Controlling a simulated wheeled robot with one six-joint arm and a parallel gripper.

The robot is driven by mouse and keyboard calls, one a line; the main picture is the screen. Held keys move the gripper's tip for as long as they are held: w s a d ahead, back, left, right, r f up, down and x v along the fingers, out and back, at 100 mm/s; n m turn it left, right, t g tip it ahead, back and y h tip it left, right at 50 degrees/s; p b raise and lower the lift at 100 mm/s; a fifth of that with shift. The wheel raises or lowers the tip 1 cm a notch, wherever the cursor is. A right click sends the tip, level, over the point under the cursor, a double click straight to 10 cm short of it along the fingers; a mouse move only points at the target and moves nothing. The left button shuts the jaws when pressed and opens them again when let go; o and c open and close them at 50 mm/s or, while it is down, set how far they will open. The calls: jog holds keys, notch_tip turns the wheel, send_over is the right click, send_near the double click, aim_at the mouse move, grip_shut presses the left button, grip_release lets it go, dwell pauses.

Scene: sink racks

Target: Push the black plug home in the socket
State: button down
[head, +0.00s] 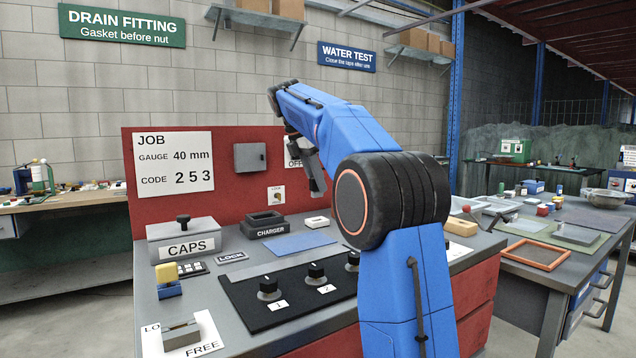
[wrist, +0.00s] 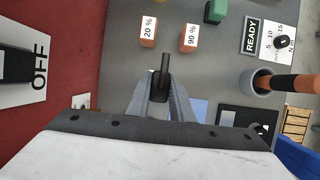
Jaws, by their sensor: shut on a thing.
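My gripper (head: 318,190) hangs in front of the red back panel, fingers pointing down, partly hidden by my blue arm in the head view. In the wrist view my gripper (wrist: 161,84) is shut on a black object with a narrow upper end, which looks like the black plug (wrist: 164,63). It is held over the grey bench top, apart from the wall. A small white plate with a dark centre (head: 277,195) sits low on the red panel, left of the gripper. It may be the socket, but its details are too small to tell.
An OFF plate (wrist: 38,65) is on the red wall beside the gripper. Orange blocks marked 20 % (wrist: 148,30) and 90 % (wrist: 189,38), a green block (wrist: 215,11) and a grey cup (wrist: 261,81) stand nearby. A charger (head: 265,225) and knob panel (head: 290,290) occupy the bench.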

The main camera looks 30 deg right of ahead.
jog(key=shift+f, duration=0.15)
jog(key=shift+f, duration=2.75)
jog(key=shift+f, duration=1.3)
jog(key=c, duration=1.5)
grip_release()
jog(key=shift+r, duration=0.1)
jog(key=shift+v, duration=8.65)
